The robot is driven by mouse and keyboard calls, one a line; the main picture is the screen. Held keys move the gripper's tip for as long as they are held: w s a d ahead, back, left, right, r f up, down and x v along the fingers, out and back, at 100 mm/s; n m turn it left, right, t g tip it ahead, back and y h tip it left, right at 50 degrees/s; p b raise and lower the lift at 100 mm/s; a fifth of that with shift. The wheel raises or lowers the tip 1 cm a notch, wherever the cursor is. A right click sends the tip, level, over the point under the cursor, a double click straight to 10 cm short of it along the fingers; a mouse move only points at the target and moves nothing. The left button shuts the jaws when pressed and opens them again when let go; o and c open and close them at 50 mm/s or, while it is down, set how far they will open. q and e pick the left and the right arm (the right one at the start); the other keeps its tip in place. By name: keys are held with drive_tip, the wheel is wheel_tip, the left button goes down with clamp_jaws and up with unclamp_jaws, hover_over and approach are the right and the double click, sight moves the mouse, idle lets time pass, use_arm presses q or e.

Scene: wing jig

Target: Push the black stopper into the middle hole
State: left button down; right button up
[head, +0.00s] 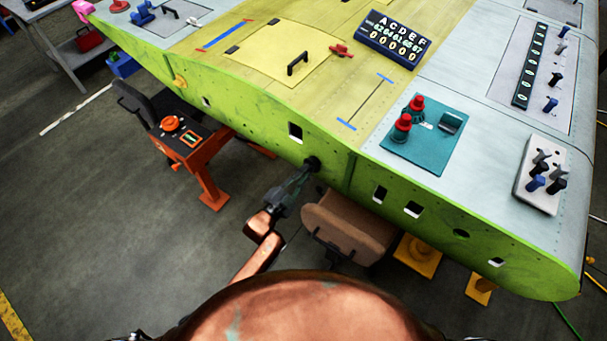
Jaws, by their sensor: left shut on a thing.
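The black stopper (313,163) is a small dark round piece at the green side face (345,163) of the wing. It sits at or against that face, and whether it is in a hole cannot be told, as any hole behind it is hidden. My left gripper (303,176) comes up from below and is shut on the stopper. My right gripper is out of view.
A brown padded seat (348,226) stands close to the right of my left gripper, under the wing. An orange stand (196,160) is to the left. A teal plate (430,150) with red-topped parts lies on the wing. Open floor shows at lower left.

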use_arm(q)
drive_tip(key=shift+w+d, duration=0.35)
drive_tip(key=shift+w, duration=0.15)
drive_tip(key=shift+w+d+b, duration=0.2)
drive_tip(key=shift+w+b, duration=0.1)
drive_tip(key=c, duration=1.9)
unclamp_jaws()
drive_tip(key=shift+c, duration=0.2)
drive_tip(key=v, duration=1.2)
drive_tip(key=shift+f, duration=0.15)
